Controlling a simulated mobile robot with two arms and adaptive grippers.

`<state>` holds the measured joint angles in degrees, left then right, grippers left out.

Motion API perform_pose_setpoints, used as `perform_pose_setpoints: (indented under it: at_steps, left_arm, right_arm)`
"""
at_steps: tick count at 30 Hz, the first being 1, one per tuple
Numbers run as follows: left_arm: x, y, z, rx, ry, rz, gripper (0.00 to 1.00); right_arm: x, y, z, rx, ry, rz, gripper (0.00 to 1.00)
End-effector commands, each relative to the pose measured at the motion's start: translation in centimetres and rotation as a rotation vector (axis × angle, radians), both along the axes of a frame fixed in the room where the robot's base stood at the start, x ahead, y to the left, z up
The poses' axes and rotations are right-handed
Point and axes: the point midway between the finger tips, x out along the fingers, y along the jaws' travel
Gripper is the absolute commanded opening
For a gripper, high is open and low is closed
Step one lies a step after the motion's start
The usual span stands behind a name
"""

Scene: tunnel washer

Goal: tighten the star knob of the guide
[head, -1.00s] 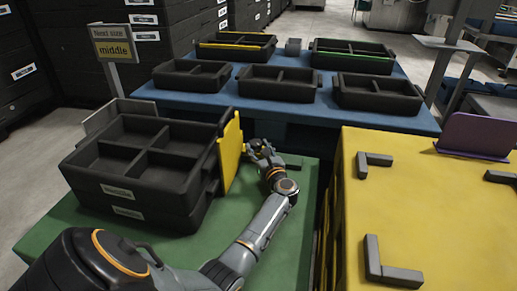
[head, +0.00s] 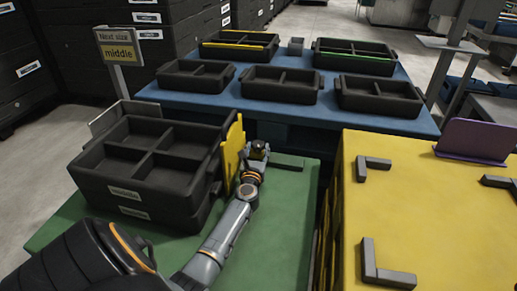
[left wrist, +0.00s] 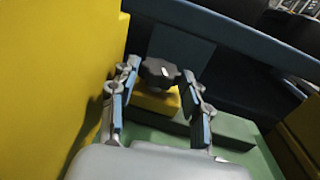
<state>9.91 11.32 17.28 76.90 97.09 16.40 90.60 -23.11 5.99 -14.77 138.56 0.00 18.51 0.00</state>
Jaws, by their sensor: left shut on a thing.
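The guide is an upright yellow plate (head: 232,147) on the green table, close to the right side of the stacked black trays (head: 150,168). In the left wrist view the dark star knob (left wrist: 160,72) sits above a small yellow block (left wrist: 157,101), and a large yellow panel (left wrist: 55,75) fills the left side. My left gripper (head: 258,150) is just right of the guide. In the left wrist view its two fingers (left wrist: 160,76) are shut on the knob from both sides. The knob is hard to make out in the head view. My right gripper is not in view.
A low green bar (head: 288,164) lies on the green table (head: 275,215), right of my gripper. A yellow table (head: 430,220) with dark corner brackets stands at the right. A blue table (head: 300,108) with several black trays is behind.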

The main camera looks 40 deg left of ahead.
Motion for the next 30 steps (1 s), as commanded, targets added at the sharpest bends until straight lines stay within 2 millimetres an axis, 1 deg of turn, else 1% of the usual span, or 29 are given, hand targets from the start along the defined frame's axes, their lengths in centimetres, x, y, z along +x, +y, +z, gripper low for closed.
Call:
perform_pose_setpoints:
  at_steps: [9, 20, 21, 23, 24, 30]
  left_arm:
    - [-0.18, 0.19, -0.14, -0.001, 0.002, -0.075, 0.16]
    - [-0.16, 0.18, -0.17, -0.001, 0.002, -0.079, 0.16]
    - [-0.16, 0.18, -0.17, -0.001, 0.002, -0.079, 0.49]
    - [-0.16, 0.18, -0.17, -0.001, 0.002, -0.079, 0.62]
    - [-0.16, 0.19, -0.16, -0.001, 0.002, -0.078, 0.70]
    - [-0.22, 0.35, -0.11, -0.001, 0.001, -0.075, 0.71]
  right_arm:
    - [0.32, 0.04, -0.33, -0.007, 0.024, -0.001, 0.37]
    - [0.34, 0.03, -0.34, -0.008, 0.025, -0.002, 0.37]
    - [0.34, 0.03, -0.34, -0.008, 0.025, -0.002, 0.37]
    - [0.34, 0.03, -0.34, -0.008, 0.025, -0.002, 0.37]
    - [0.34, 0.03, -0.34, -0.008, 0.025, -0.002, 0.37]
    - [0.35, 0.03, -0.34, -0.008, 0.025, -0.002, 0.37]
